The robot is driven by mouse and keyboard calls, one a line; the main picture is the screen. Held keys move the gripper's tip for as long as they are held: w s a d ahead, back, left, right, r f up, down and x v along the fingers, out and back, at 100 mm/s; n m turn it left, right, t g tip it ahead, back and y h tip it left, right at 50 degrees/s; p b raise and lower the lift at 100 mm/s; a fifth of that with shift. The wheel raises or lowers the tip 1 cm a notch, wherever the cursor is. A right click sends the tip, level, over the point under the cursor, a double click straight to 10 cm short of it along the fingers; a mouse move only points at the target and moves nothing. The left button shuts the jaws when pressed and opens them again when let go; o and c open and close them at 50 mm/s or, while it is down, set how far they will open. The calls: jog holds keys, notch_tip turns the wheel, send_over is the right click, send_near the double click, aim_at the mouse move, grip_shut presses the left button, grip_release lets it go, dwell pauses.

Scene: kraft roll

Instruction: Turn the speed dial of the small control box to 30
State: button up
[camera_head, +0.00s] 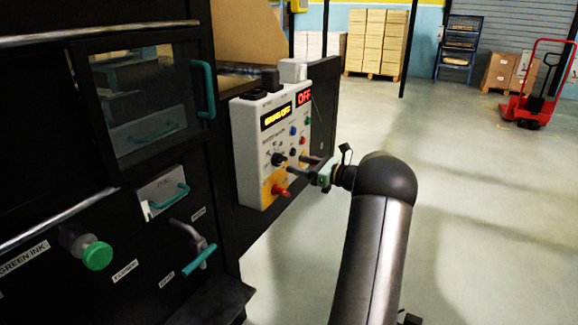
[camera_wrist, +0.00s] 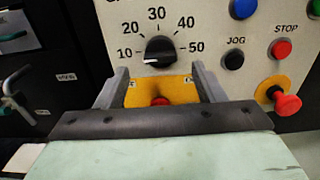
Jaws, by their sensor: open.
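The small control box (camera_head: 248,150) is a pale panel with lit displays on the side of the dark machine. Its speed dial (camera_wrist: 160,51) is a black knob ringed by the marks 10, 20, 30, 40 and 50. The white line on the knob points left, a little below the 10 mark. In the head view the dial (camera_head: 278,159) sits just beyond my fingertips. My gripper (camera_wrist: 158,78) is open and empty, its two fingers below and to either side of the dial. I cannot tell from these views whether a finger touches the panel.
A blue button (camera_wrist: 242,8), a black JOG button (camera_wrist: 234,60) and red STOP button (camera_wrist: 280,48) lie right of the dial. A red knob (camera_wrist: 287,103) sticks out at lower right. Another red part (camera_wrist: 160,101) shows between my fingers. Open floor (camera_head: 470,220) lies to the right.

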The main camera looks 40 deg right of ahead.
aim_at(285, 160)
jog(key=shift+b+x, duration=0.3)
jog(key=shift+x, duration=1.95)
jog(key=shift+c, duration=0.3)
jog(key=c, duration=0.9)
jog(key=shift+r+p, duration=0.15)
jog(key=shift+p, duration=0.45)
